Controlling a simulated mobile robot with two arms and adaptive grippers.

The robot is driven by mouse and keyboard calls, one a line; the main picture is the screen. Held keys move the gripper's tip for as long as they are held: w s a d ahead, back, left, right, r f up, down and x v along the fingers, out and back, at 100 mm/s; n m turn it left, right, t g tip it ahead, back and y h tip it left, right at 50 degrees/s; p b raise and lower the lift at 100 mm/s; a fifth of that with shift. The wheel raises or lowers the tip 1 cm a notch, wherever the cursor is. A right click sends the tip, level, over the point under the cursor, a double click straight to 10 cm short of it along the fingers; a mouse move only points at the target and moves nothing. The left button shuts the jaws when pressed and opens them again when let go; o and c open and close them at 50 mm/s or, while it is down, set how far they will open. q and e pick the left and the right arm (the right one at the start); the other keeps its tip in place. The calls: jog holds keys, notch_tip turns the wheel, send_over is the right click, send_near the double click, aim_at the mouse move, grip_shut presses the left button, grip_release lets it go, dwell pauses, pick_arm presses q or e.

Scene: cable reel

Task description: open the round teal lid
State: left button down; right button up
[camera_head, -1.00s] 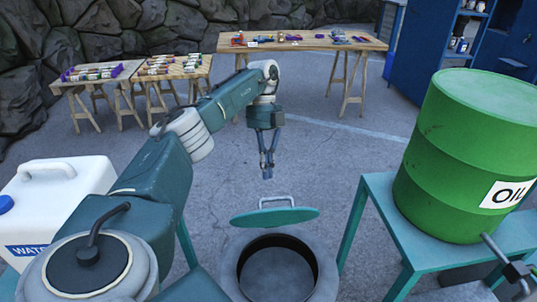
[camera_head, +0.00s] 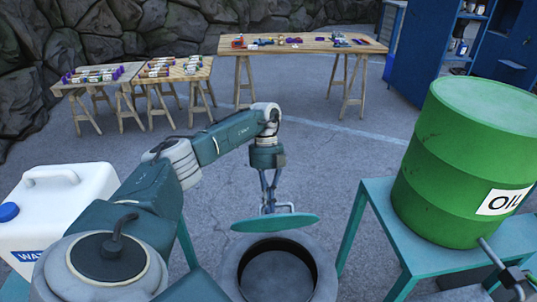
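The round teal lid (camera_head: 275,223) is seen almost edge-on, raised at the far side of the round grey opening (camera_head: 232,268). The dark inside of the opening shows, so the lid does not cover it. My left gripper (camera_head: 268,209) points down with its fingertips at the lid's far upper edge, where the lid's pale handle is. The handle is now mostly hidden by the fingers and lid. I cannot tell whether the fingers are closed on the handle or only beside it. My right gripper is not in view.
A green oil drum (camera_head: 462,165) stands on a teal stand (camera_head: 375,195) at the right. A white water container (camera_head: 75,190) is at the left. Wooden tables (camera_head: 300,45) with small items stand at the back. The grey floor between is clear.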

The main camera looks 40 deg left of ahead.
pick_arm(q)
jog(key=shift+w+a+f+b, duration=0.15)
jog(key=shift+w+b, duration=0.1)
jog(key=shift+b, duration=0.15)
jog(key=w+a+b, duration=0.1)
jog(key=w+a+r+b, duration=0.1)
jog(key=b, duration=0.1)
jog(key=shift+a+r, duration=0.25)
jog(key=shift+a, duration=0.1)
jog(key=shift+r, duration=0.15)
